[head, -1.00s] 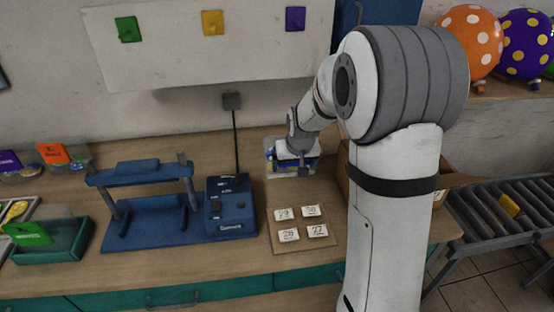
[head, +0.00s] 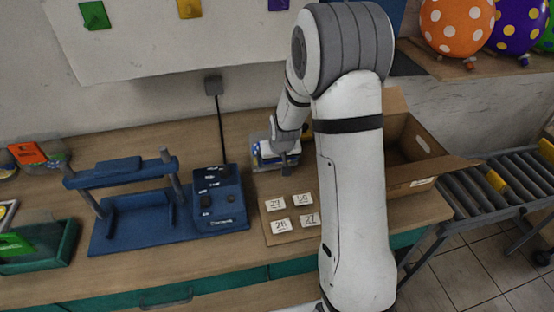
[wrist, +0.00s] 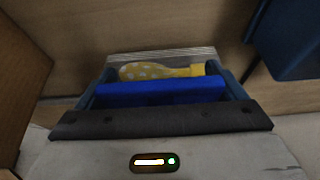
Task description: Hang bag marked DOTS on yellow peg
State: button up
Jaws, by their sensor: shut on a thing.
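The yellow peg (head: 190,8) is on a yellow square on the white wall board, cut by the top edge of the head view. My gripper (head: 283,153) is low over the bench, right of the blue box with knobs. It is shut on a bag (head: 263,152) with blue and pale parts, mostly hidden by the gripper in the head view. In the wrist view, a blue band of the bag (wrist: 160,93) spans between the fingers (wrist: 161,75), with a yellow, white-dotted balloon (wrist: 150,71) beyond it. No DOTS lettering is readable.
A blue press (head: 130,205) and the blue control box (head: 217,200) stand left of my gripper. Numbered cards (head: 292,213) lie in front. An open cardboard box (head: 410,160) stands behind my arm at right. A green peg (head: 94,15) is left of the yellow one.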

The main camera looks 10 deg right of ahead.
jog(key=shift+f, duration=0.45)
jog(key=shift+f, duration=0.1)
jog(key=o, duration=0.7)
jog(key=shift+o, duration=0.2)
